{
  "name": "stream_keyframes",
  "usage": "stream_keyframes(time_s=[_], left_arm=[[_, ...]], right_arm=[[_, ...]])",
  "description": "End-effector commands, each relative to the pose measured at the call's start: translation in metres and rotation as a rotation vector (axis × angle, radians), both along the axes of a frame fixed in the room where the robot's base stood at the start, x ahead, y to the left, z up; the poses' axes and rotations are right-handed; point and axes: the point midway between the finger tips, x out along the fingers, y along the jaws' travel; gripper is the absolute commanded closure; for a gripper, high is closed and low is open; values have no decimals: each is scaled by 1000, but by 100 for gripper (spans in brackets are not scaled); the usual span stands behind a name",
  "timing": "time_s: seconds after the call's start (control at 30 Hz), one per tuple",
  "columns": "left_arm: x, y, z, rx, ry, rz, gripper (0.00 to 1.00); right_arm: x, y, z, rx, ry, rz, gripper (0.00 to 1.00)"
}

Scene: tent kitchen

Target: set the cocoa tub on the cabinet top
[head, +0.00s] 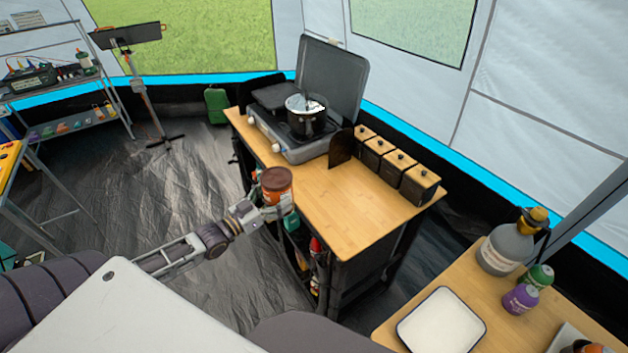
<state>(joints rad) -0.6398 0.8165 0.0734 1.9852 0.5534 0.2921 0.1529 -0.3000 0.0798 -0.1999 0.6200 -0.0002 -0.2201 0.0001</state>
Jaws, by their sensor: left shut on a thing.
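The cocoa tub (277,187) is a reddish-brown cylinder with a dark lid, seen in the head view at the left edge of the cabinet top. My left gripper (272,207) is shut on it from the lower left, and the fingers hide part of its lower side. The tub looks upright. I cannot tell whether its base touches the wood. The cabinet top (345,213) is a light wooden surface with a clear front half. My right gripper is not in view.
A camping stove (295,147) with an open lid and a black pot (306,118) stands at the back of the cabinet. Several black canisters with wooden lids (398,160) line its right edge. A second table at lower right holds a white tray (441,322) and bottles (505,249).

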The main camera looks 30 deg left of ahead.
Motion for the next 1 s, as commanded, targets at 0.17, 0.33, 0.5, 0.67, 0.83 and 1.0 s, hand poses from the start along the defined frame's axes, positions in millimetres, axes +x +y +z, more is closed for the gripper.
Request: stream_keyframes(time_s=[0.17, 0.33, 0.5, 0.67, 0.83, 1.0], left_arm=[[13, -4, 2, -1, -5, 0, 55], [25, -8, 2, 0, -4, 0, 55], [37, -11, 2, -2, -5, 0, 55], [48, -15, 2, 0, -4, 0, 55], [59, -18, 2, -1, -5, 0, 55], [71, -22, 2, -1, -5, 0, 55]], right_arm=[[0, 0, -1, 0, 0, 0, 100], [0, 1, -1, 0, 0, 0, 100], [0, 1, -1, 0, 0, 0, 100], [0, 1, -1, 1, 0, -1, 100], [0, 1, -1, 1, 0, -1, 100], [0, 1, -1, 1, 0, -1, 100]])
